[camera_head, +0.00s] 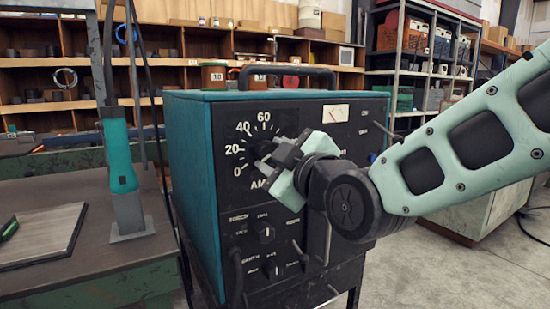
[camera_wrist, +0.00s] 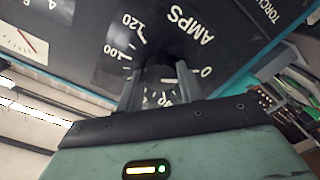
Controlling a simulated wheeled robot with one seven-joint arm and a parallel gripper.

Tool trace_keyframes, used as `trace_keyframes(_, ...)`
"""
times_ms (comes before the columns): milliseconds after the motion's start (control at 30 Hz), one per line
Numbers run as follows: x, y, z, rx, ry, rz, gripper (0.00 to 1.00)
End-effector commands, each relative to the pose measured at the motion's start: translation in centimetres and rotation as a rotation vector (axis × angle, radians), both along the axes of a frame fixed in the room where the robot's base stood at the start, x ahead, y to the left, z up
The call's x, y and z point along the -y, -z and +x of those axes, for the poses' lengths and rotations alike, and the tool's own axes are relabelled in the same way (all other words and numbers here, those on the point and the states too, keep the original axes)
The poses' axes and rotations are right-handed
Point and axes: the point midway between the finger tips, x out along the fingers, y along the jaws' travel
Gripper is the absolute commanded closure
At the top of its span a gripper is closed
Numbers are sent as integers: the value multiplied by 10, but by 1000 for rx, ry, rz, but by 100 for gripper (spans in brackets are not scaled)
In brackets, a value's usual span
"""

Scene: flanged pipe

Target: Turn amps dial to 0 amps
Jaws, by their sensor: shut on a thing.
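The amps dial shows in the wrist view as a dark round knob (camera_wrist: 160,74) on the black front panel of a teal welding machine (camera_head: 215,180). My gripper (camera_head: 268,160) reaches the panel from the right, and its two fingers (camera_wrist: 160,92) are shut on the knob, one on each side. In the head view the gripper hides most of the knob and the right side of its scale; 0, 20, 40 and 60 stay readable. In the wrist view 0, 100, 120 and AMPS show rotated. A short pale mark shows on the knob; its exact reading is unclear.
Smaller knobs (camera_head: 265,232) sit lower on the panel, below my gripper. A bench (camera_head: 100,262) with a teal torch (camera_head: 119,150) stands left. Open floor lies to the right.

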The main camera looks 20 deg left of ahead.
Motion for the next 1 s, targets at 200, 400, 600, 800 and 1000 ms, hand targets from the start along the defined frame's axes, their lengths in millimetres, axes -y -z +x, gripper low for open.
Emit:
trace_keyframes(200,0,3,0,-4,-1,-7,86)
trace_keyframes(400,0,2,0,-2,-1,-4,41)
trace_keyframes(600,0,1,0,-2,0,-2,41)
trace_keyframes(800,11,0,-9,-1,0,-1,41)
trace_keyframes(1000,43,0,-36,-1,0,-1,41)
